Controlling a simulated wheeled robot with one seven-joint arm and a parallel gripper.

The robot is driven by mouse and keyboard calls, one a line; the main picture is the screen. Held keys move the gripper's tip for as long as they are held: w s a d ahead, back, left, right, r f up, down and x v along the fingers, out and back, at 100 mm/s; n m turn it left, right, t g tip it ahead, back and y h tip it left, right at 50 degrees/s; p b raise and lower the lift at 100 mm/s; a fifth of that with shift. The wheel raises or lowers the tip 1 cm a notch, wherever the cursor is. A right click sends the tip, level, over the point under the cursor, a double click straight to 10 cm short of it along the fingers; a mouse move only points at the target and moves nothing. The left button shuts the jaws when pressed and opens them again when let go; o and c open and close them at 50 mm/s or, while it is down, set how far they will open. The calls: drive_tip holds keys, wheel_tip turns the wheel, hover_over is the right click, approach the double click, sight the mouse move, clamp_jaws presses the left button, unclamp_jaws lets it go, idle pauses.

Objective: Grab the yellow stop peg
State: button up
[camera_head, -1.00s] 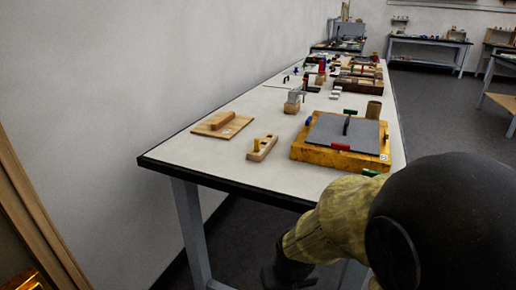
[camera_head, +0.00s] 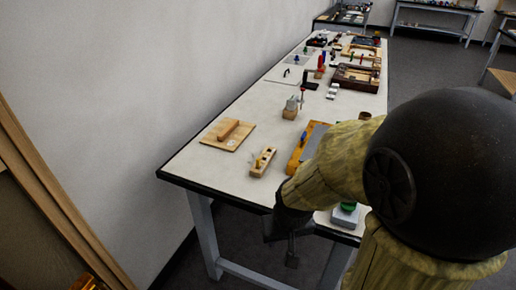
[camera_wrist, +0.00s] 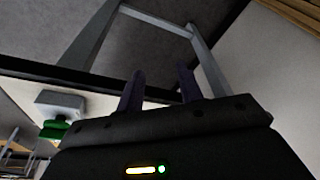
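A small yellow peg (camera_head: 259,160) stands in a narrow wooden block (camera_head: 266,163) near the front left part of the long table (camera_head: 225,172). The peg is small in the head view, and its fine shape cannot be told. My gripper (camera_head: 291,250) hangs in front of the table's front edge, below the top and to the right of the block. In the wrist view my gripper (camera_wrist: 160,82) has its two dark fingers apart with nothing between them. The peg does not show in the wrist view.
A wooden board with a raised bar (camera_head: 229,133) lies left of the block. A yellow-framed panel (camera_head: 299,151) is right of it, partly hidden by my arm. A grey device with a green top (camera_head: 346,213) is near the front edge. Table legs (camera_head: 204,235) stand below.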

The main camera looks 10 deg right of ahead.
drive_tip(key=w+a+r+m+p, duration=0.1)
drive_tip(key=w+r+p, duration=0.1)
drive_tip(key=r+p, duration=0.3)
drive_tip(key=w+a+r+p, duration=0.2)
drive_tip(key=r+p, duration=0.3)
drive_tip(key=w+a+f+m+t+h, duration=0.1)
drive_tip(key=w+a+m+t+h, duration=0.1)
drive_tip(key=w, duration=0.4)
drive_tip(key=w+a+f+m+t+h+p, duration=0.1)
drive_tip(key=w+a+m+t+h, duration=0.2)
drive_tip(key=w+m+t+h, duration=0.1)
drive_tip(key=shift+w+a+f+t+h, duration=0.25)
drive_tip(key=shift+w+t+h, duration=0.55)
drive_tip(key=shift+w, duration=0.4)
approach(258, 162)
drive_tip(key=x, duration=0.4)
drive_tip(key=shift+w+d, duration=0.15)
drive_tip(key=shift+w, duration=0.05)
drive_tip(key=shift+w+d+f, duration=0.25)
drive_tip(key=shift+w, duration=0.1)
